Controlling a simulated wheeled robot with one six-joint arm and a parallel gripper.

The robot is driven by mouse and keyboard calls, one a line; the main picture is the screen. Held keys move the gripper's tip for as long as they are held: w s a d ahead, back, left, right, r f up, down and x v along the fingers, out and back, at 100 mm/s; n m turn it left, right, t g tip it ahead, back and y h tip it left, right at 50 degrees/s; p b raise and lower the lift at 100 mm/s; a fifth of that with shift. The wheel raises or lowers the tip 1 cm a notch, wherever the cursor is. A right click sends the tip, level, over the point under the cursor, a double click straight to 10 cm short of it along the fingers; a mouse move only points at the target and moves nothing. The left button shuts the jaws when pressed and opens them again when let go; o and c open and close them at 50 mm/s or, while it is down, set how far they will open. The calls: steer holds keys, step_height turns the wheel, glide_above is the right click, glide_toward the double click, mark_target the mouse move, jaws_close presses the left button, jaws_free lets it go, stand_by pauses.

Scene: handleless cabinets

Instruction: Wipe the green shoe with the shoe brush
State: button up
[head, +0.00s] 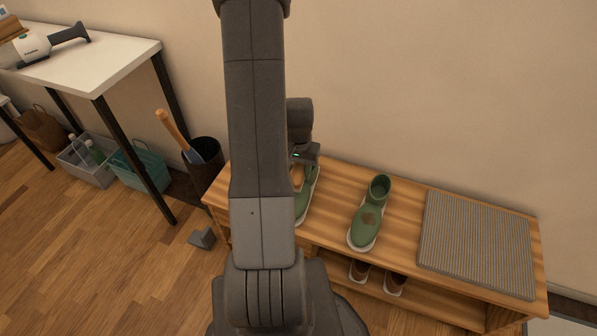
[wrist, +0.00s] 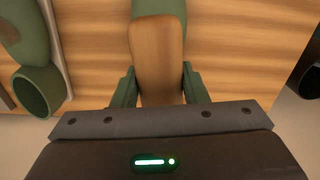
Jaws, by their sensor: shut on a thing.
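My gripper (wrist: 158,90) is shut on the wooden shoe brush (wrist: 158,48), whose brown back fills the space between the fingers. In the head view the brush (head: 297,176) is mostly hidden by my arm. A green shoe (head: 307,198) lies under the brush on the wooden bench, partly covered by my arm; a bit of it (wrist: 150,6) shows beyond the brush in the wrist view. Whether the bristles touch it is hidden. A second green shoe (head: 364,228), with a brown patch on top, stands to the right, apart from the gripper; it also shows in the wrist view (wrist: 35,88).
The wooden bench (head: 404,200) carries a grey ribbed mat (head: 476,243) at right. Brown shoes (head: 395,284) sit on its lower shelf. A dark bin (head: 205,160) stands by its left end. A white table (head: 95,60) and baskets (head: 138,168) are farther left.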

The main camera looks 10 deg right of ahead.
steer(key=shift+r+p, duration=1.05)
steer(key=shift+r, duration=0.85)
